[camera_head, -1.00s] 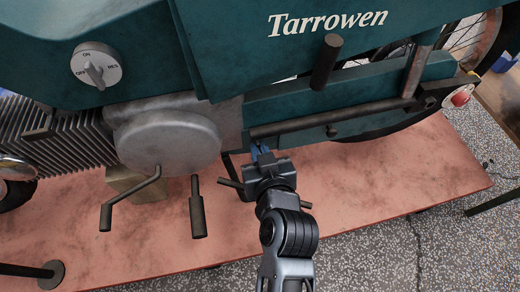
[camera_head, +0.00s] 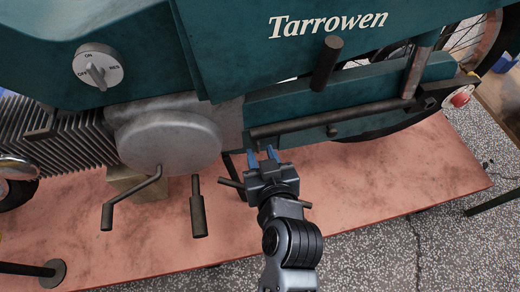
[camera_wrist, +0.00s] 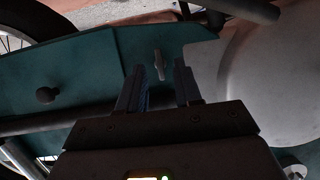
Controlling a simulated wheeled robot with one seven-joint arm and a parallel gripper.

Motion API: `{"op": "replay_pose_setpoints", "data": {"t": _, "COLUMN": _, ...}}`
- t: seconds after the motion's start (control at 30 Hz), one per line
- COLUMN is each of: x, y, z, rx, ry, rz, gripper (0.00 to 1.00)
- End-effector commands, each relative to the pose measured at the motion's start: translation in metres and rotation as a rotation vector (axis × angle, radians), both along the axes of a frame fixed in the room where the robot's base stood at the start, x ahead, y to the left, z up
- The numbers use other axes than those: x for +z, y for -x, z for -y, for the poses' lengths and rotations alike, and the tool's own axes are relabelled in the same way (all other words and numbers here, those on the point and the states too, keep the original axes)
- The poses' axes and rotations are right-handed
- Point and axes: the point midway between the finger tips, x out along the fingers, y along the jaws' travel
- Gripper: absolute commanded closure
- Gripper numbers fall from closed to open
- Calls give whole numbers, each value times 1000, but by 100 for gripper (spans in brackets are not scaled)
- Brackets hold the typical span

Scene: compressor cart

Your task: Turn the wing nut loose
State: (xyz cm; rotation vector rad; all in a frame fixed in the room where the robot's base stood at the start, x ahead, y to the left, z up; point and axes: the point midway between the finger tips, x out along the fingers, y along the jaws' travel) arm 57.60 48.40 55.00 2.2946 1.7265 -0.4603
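A small grey wing nut (camera_wrist: 159,65) stands out from the teal panel in the wrist view. It looks like a narrow light bar and shows beyond the gap between my fingertips. My gripper (camera_wrist: 160,75) is open, with a blue-padded finger on either side of the gap. Nothing shows held between the fingers. In the head view my gripper (camera_head: 263,155) points at the lower edge of the teal machine, right of the round grey cover. I cannot make out the wing nut in the head view.
The round grey cover (camera_head: 168,142), a crank handle (camera_head: 107,215) and a dark lever (camera_head: 198,212) are left of my gripper. A dark bar (camera_head: 340,118) runs above it. A dark knob (camera_wrist: 46,95) projects from the teal panel. The reddish deck (camera_head: 370,200) is mostly clear at right.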

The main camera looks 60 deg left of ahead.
Motion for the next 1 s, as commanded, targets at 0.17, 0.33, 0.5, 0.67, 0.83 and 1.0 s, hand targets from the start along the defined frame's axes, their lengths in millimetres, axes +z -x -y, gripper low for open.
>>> {"op": "replay_pose_setpoints", "data": {"t": 0.17, "x": 13, "y": 8, "z": 28, "rx": -2, "ry": 0, "rz": -3, "gripper": 66}}
{"op": "replay_pose_setpoints", "data": {"t": 0.33, "x": 21, "y": 14, "z": 47, "rx": 0, "ry": 0, "rz": -2, "gripper": 66}}
{"op": "replay_pose_setpoints", "data": {"t": 0.5, "x": 24, "y": 16, "z": 53, "rx": 1, "ry": 1, "rz": -1, "gripper": 66}}
{"op": "replay_pose_setpoints", "data": {"t": 0.67, "x": 23, "y": 16, "z": 54, "rx": 1, "ry": 1, "rz": -1, "gripper": 66}}
{"op": "replay_pose_setpoints", "data": {"t": 0.83, "x": 23, "y": 16, "z": 54, "rx": 1, "ry": 0, "rz": 0, "gripper": 66}}
{"op": "replay_pose_setpoints", "data": {"t": 1.0, "x": 23, "y": 16, "z": 53, "rx": 1, "ry": 0, "rz": 0, "gripper": 66}}
